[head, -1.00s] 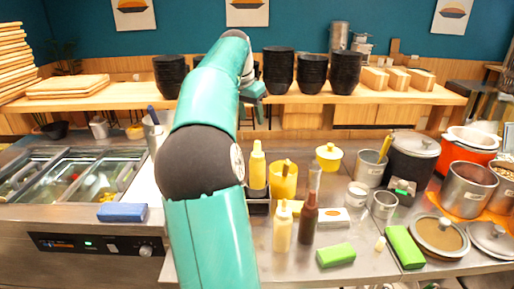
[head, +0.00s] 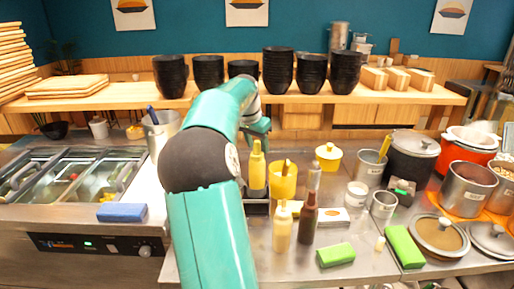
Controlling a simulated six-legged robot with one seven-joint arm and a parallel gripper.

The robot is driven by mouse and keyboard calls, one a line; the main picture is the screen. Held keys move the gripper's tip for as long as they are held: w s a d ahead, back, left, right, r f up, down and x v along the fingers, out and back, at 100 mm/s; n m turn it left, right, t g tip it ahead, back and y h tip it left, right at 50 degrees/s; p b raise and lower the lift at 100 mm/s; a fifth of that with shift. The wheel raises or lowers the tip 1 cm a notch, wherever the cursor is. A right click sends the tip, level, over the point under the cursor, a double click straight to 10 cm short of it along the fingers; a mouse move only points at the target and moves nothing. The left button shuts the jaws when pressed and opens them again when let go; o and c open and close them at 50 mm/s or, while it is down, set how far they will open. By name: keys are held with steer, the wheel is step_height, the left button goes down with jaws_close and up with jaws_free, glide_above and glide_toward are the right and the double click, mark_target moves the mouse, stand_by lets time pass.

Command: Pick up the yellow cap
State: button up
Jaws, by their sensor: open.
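A yellow squeeze bottle (head: 257,172) stands upright in a dark holder on the steel counter, with a narrow yellow cap (head: 257,147) on top. I cannot tell which of these tops is the yellow cap of the task. My gripper (head: 259,131) is open and shows just above the squeeze bottle's tip in the picture. The arm partly hides its fingers, and I cannot tell whether it touches the bottle.
A yellow cup (head: 283,180) stands right of the squeeze bottle. A pale bottle (head: 282,228) and a dark sauce bottle (head: 308,220) stand in front. Metal pots crowd the right. Stacked black bowls (head: 278,70) line the wooden shelf (head: 300,99) behind.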

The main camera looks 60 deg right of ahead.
steer(key=c, duration=0.8)
steer(key=shift+r, duration=0.2)
steer(key=shift+c, duration=0.2)
steer(key=shift+r, duration=0.6)
steer(key=s+a+r, duration=0.6)
steer(key=a+r, duration=0.5)
steer(key=a, duration=0.1)
glide_above(257, 141)
steer(key=f, duration=0.3)
steer(key=shift+s+a+f, duration=0.2)
steer(key=shift+a, duration=0.15)
steer(key=shift+w+d+f, duration=0.15)
steer(key=shift+d+f, duration=0.15)
steer(key=shift+f, duration=1.8)
